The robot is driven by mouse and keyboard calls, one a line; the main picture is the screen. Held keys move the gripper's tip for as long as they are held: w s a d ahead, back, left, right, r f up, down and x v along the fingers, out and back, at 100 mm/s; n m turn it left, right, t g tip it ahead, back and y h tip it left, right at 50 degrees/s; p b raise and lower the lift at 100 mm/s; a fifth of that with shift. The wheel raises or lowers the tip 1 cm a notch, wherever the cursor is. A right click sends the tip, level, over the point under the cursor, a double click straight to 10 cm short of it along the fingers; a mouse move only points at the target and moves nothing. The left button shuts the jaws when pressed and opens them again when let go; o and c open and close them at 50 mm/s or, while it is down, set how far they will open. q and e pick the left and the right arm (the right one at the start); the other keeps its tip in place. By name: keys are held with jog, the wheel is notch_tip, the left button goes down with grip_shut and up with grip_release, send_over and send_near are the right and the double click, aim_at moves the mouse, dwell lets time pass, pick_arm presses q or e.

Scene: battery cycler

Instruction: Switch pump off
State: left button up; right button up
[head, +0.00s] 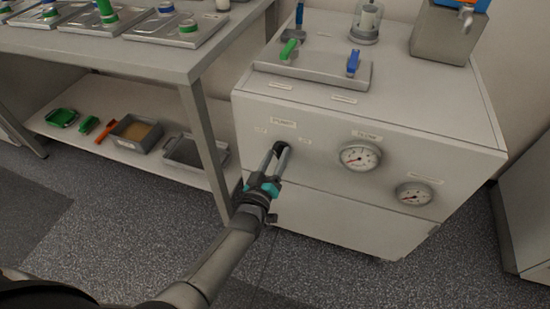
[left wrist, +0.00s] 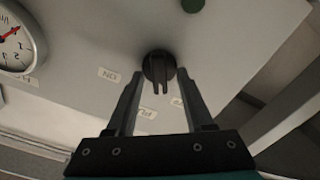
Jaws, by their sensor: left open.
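The black pump knob (left wrist: 158,66) sits on the front panel of a pale cabinet (head: 335,225), under a label reading PUMP (head: 283,123). An ON label (left wrist: 109,75) and another small label (left wrist: 177,101) flank it. In the left wrist view, upside down against the panel, the knob's ridge points toward the PUMP label. My left gripper (head: 279,152) is open at the knob, with one finger on each side. In the left wrist view (left wrist: 155,85), gaps show between fingers and knob; I cannot tell how deep they reach. My right gripper is out of view.
Two dials (head: 360,156) (head: 414,194) are right of the knob. A green-handled valve (head: 289,49) and a blue-handled valve (head: 353,62) stand on the cabinet top. A metal table (head: 150,52) with trays is at left. A round green part (left wrist: 193,5) is near the knob.

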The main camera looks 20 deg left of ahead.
pick_arm(q)
jog(key=shift+s, duration=0.25)
jog(key=s+p, duration=0.4)
jog(key=s, duration=1)
jog(key=shift+s+a+p, duration=0.25)
jog(key=shift+s+p, duration=0.05)
jog(key=shift+s, duration=0.05)
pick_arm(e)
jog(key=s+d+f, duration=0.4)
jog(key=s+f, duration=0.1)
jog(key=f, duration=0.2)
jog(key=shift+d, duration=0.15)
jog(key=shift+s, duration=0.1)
